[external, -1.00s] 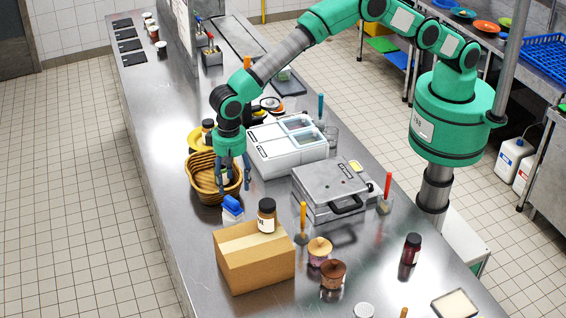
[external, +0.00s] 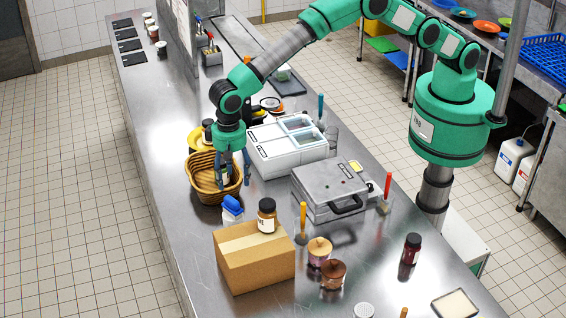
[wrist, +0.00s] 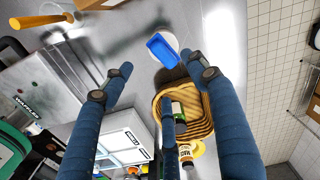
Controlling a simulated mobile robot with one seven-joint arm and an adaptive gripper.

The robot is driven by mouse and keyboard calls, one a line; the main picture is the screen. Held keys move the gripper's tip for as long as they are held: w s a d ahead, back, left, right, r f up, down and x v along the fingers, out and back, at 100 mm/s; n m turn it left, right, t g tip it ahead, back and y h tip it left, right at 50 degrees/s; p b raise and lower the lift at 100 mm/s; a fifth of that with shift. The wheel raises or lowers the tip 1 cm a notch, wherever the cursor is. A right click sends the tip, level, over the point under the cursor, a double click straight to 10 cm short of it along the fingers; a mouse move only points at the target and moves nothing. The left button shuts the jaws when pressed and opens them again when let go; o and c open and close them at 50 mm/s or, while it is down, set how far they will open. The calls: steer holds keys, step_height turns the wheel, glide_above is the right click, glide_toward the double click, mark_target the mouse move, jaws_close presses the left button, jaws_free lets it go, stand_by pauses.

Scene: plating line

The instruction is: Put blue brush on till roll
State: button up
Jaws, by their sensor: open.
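The blue brush (external: 232,203) appears as a small blue block on top of a white till roll (external: 232,216), just in front of the wicker basket on the steel counter. In the wrist view the blue brush (wrist: 162,50) lies over the round white till roll (wrist: 172,40) and covers much of it. My gripper (external: 233,183) is open and empty, a little behind the brush and over the basket's near right side. In the wrist view my gripper (wrist: 160,72) has its fingers spread wide, with the brush beyond the fingertips and apart from them.
The wicker basket (wrist: 205,110) holds a jar. A cardboard box (external: 255,268) with a jar (external: 267,215) on top stands in front of the till roll. A white container unit (external: 270,160) and a grey press (external: 320,195) stand to the right.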

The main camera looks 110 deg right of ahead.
steer(key=s+d+r+n+t, duration=0.1)
steer(key=s+d+r+n, duration=0.15)
steer(key=s+r, duration=0.8)
steer(key=s+d+r+n+t, duration=0.1)
steer(key=s+d+r+n, duration=0.15)
steer(key=s+r, duration=0.75)
steer(key=s+d+r+n+t, duration=0.1)
steer(key=s+d+r+n, duration=0.15)
steer(key=s+r, duration=0.75)
steer(key=s+d+r+n+t, duration=0.1)
steer(key=s+d+r, duration=0.1)
steer(key=s+r, duration=0.4)
steer(key=s+d+r+n, duration=0.1)
steer(key=s+r+n, duration=0.15)
steer(key=s, duration=0.65)
steer(key=s+d+f+n, duration=0.1)
steer(key=s+f, duration=0.1)
steer(key=s, duration=0.7)
steer(key=s+d+f+n+t, duration=0.1)
steer(key=s+f, duration=0.1)
steer(key=s, duration=0.7)
steer(key=shift+s+n+t, duration=0.15)
steer(key=shift+n+t, duration=0.15)
steer(key=shift+f, duration=0.1)
